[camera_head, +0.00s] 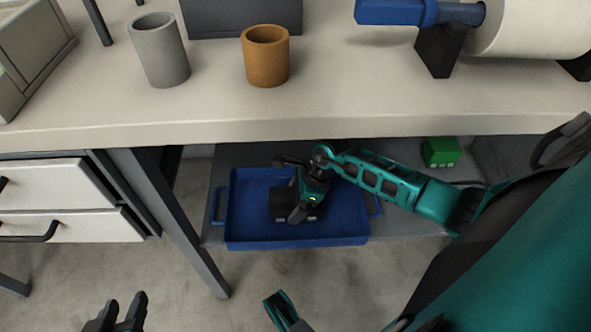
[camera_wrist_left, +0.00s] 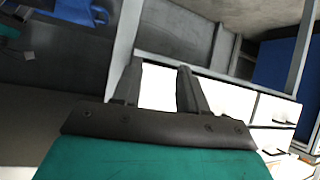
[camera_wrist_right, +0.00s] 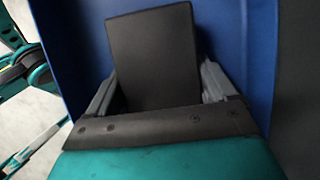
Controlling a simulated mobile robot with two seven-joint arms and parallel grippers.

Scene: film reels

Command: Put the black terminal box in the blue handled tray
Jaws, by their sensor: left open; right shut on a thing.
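The blue handled tray (camera_head: 245,228) sits on the shelf below the tabletop. The black terminal box (camera_head: 283,203) is within the tray's outline, partly hidden by my right gripper (camera_head: 308,208). In the right wrist view the black box (camera_wrist_right: 152,55) stands between the two fingers of my right gripper (camera_wrist_right: 160,85), which is shut on it, with the blue tray wall (camera_wrist_right: 85,35) around it. I cannot tell whether the box touches the tray floor. My left gripper (camera_head: 122,312) is open and empty at the bottom left, away from the tray; its fingers also show in the left wrist view (camera_wrist_left: 158,85).
A green terminal box (camera_head: 440,152) is on the shelf to the right of the tray. The tabletop edge (camera_head: 300,134) overhangs the shelf. A grey cup (camera_head: 160,52) and an orange cup (camera_head: 265,58) stand on the tabletop. White drawers (camera_head: 60,185) are at the left.

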